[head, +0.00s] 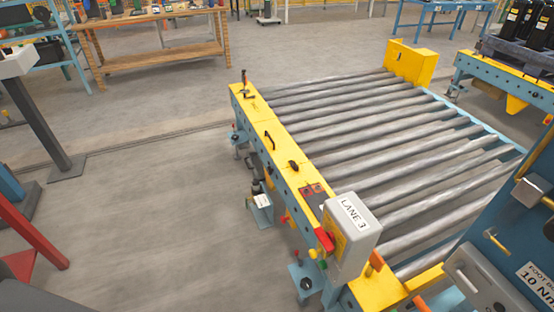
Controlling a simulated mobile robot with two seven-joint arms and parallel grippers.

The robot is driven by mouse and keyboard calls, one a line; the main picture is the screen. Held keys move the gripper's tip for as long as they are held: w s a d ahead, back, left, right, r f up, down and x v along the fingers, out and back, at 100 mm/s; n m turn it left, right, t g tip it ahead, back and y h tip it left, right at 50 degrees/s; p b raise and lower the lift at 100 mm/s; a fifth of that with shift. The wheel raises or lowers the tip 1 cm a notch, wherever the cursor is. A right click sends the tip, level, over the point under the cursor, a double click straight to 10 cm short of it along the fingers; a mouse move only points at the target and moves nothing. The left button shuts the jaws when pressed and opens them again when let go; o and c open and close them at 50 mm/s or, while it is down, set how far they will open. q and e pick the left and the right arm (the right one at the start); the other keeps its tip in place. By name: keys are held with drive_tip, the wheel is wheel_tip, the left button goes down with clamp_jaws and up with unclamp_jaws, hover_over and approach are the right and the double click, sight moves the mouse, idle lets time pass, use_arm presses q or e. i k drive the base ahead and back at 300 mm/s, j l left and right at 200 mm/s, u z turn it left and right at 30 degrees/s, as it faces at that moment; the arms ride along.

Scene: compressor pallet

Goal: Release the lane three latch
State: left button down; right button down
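The lane three roller conveyor (372,122) fills the middle and right of the head view, with a box labelled LANE 3 (352,222) at its near end. Along its yellow side rail (280,152) sit a black upright lever (243,82) at the far end, a black handle (269,140) midway and a small black knob (293,165) nearer. I cannot tell for sure which of these is the latch, or whether it is engaged. The rollers carry nothing. Neither of my grippers is in view.
A yellow end stop (408,63) stands at the conveyor's far corner. A blue panel with a torque label (535,280) blocks the lower right. A grey post (45,125) and red frame (35,235) stand left. The floor (150,200) left of the conveyor is clear.

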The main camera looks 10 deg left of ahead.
sight(295, 166)
drive_tip(key=i+j, duration=0.2)
drive_tip(key=j, duration=0.3)
drive_tip(key=i+j, duration=0.2)
drive_tip(key=j, duration=0.3)
drive_tip(key=i+j, duration=0.2)
drive_tip(key=j, duration=0.25)
drive_tip(key=i+j+z, duration=0.1)
drive_tip(key=j, duration=0.4)
drive_tip(key=i+j, duration=0.3)
drive_tip(key=j, duration=0.2)
drive_tip(key=i+j, duration=0.2)
drive_tip(key=j, duration=0.3)
drive_tip(key=i+j, duration=0.15)
drive_tip(key=j, duration=0.4)
drive_tip(key=i+j+z, duration=0.1)
drive_tip(key=j, duration=0.4)
drive_tip(key=i, duration=0.1)
